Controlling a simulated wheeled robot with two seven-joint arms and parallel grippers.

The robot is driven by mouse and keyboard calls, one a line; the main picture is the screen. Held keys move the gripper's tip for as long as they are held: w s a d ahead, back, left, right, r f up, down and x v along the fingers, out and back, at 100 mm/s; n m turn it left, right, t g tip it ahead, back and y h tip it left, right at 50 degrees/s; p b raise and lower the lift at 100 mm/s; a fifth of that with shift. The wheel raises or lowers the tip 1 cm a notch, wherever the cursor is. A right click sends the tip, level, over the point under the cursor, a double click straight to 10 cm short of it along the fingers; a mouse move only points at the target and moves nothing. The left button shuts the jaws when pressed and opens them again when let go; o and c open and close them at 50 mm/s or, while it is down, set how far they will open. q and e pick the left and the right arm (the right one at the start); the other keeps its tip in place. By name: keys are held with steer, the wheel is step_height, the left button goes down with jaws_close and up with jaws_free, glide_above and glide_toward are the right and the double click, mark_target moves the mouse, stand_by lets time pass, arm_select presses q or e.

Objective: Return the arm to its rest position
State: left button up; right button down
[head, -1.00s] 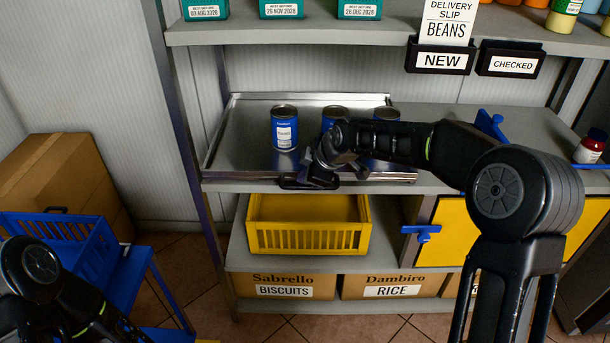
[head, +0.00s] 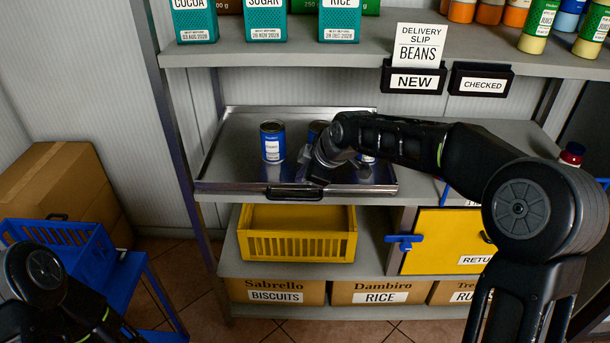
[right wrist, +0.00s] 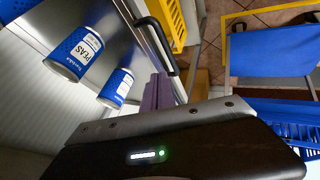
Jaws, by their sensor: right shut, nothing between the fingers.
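My right arm reaches in from the right in the head view. Its gripper (head: 312,172) is shut and empty, over the front part of a metal tray (head: 232,165), just above the tray's black handle (head: 294,192). In the right wrist view the shut fingers (right wrist: 158,92) show beside the handle (right wrist: 155,45). Blue cans stand on the tray: one at left (head: 272,142), one partly hidden behind my gripper (head: 317,130), and one mostly hidden by my arm. A can in the right wrist view (right wrist: 75,52) reads PEAS. My left arm shows at the lower left, its gripper out of frame.
Above is a shelf (head: 300,52) with boxes, jars, a NEW slip holder (head: 413,80) and a CHECKED holder (head: 481,84). Below are a yellow crate (head: 297,247) and a yellow panel (head: 445,243). A blue crate (head: 62,250) stands at left.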

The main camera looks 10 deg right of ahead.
stand_by(0.3)
steer(key=s+a+f+m, duration=0.2)
steer(key=s+f+m, duration=0.15)
steer(key=f, duration=0.25)
steer(key=s+a+f+m+y, duration=0.1)
steer(key=s+a+f+m, duration=0.1)
steer(key=f+m, duration=0.35)
steer(key=s+a+f+m, duration=0.2)
steer(key=s+f, duration=0.1)
steer(key=f, duration=0.5)
arm_select(q)
steer(key=shift+r+p, duration=0.65)
arm_select(e)
steer(key=s+f+m+g, duration=0.1)
steer(key=s+f+g, duration=0.1)
steer(key=s+f, duration=0.3)
steer(key=s+a+f+m+g, duration=0.1)
steer(key=s+f, duration=0.5)
steer(key=s, duration=0.8)
steer(key=s+f+m+g, duration=0.2)
steer(key=s+f, duration=0.3)
steer(key=s, duration=0.5)
steer(key=shift+a+f+m+g, duration=0.2)
steer(key=shift+a+m+g, duration=0.15)
steer(key=shift+g, duration=0.25)
steer(key=shift+w, duration=0.1)
